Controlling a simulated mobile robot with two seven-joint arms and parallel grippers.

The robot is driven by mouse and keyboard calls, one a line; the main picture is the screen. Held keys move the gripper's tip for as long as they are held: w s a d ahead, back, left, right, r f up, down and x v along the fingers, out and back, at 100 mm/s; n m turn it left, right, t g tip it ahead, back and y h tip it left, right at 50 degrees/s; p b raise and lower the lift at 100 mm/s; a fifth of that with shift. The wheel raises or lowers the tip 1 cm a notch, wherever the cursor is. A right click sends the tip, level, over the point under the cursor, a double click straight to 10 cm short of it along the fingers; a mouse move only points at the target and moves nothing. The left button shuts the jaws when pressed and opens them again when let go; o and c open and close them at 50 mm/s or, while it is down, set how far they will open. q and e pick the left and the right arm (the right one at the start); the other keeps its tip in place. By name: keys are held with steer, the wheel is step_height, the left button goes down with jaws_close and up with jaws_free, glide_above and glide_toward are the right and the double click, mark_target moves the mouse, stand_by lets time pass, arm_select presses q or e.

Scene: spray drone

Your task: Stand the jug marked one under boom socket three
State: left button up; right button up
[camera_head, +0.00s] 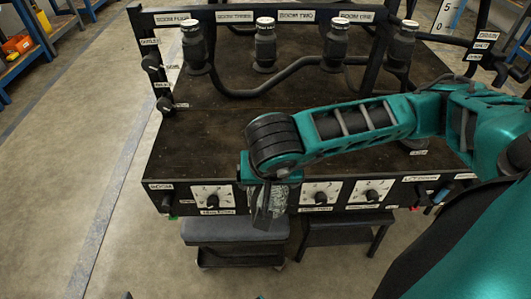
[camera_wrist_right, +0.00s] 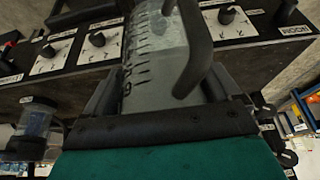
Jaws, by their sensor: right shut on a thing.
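My right gripper (camera_head: 268,205) is shut on a clear graduated jug (camera_wrist_right: 155,55). In the head view the jug (camera_head: 277,200) is mostly covered by my wrist and fingers, in front of the rig's front panel. Its dark handle (camera_wrist_right: 196,48) shows in the right wrist view; I cannot read a number on it. Boom socket three (camera_head: 265,45) appears to be the second black nozzle from the left at the rig's back, near the label "BOOM THREE" (camera_head: 235,16). My left gripper is not in view.
The dark deck (camera_head: 215,125) below the nozzles is largely clear on the left. Dial panels (camera_head: 212,196) line the front edge. A low cart (camera_head: 225,232) and a stool (camera_head: 345,232) stand in front. Another clear vessel (camera_wrist_right: 35,122) shows in the wrist view.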

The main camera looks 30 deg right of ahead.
steer(key=w+d+b, duration=0.1)
steer(key=w+d, duration=0.8)
steer(key=w, duration=0.6)
steer(key=shift+d, duration=0.2)
steer(key=shift+w+f, duration=0.1)
steer(key=shift+f, duration=0.05)
steer(key=o, duration=0.8)
